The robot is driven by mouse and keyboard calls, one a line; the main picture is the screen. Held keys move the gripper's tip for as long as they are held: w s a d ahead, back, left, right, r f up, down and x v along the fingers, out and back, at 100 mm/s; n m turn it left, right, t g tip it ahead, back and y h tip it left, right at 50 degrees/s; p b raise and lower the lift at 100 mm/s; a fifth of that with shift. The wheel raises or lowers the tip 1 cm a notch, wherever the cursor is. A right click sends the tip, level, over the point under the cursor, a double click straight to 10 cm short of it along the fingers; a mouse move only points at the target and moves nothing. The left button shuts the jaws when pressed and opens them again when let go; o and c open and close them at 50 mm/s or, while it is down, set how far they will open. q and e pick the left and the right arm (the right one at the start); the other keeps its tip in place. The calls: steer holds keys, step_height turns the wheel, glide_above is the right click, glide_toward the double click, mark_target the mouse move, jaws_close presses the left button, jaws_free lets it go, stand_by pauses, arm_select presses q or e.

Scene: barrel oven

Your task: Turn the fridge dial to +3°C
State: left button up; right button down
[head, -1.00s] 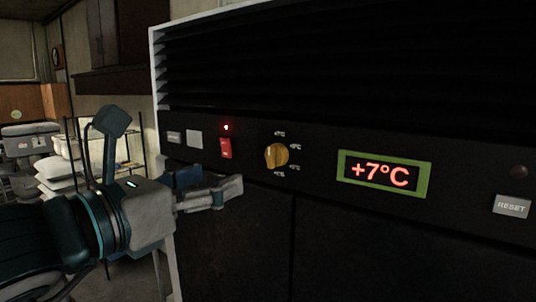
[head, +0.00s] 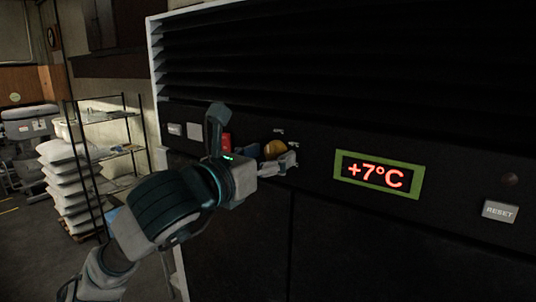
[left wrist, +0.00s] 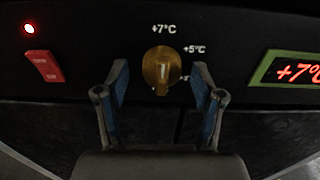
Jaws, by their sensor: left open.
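The fridge dial is a round yellow-brown knob (left wrist: 162,68) on the black control panel, and it also shows in the head view (head: 275,149). In the left wrist view it has +7°C printed above it and +5°C to its upper right; lower labels are partly hidden. The green-framed display (head: 377,174) reads +7°C. My left gripper (left wrist: 160,84) is open, its blue-padded fingers on either side of and below the dial, with visible gaps to it. In the head view the gripper (head: 279,161) overlaps the dial's lower part. My right gripper is not in view.
A red switch (left wrist: 43,66) with a lit red lamp above it is left of the dial. A RESET button (head: 500,211) is at the panel's right. Louvres (head: 350,80) lie above the panel. A rack and stacked white sacks (head: 70,185) stand at the left.

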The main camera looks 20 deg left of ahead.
arm_select(q)
steer(key=shift+s, duration=0.1)
steer(key=c, duration=1.2)
steer(key=shift+o, duration=0.2)
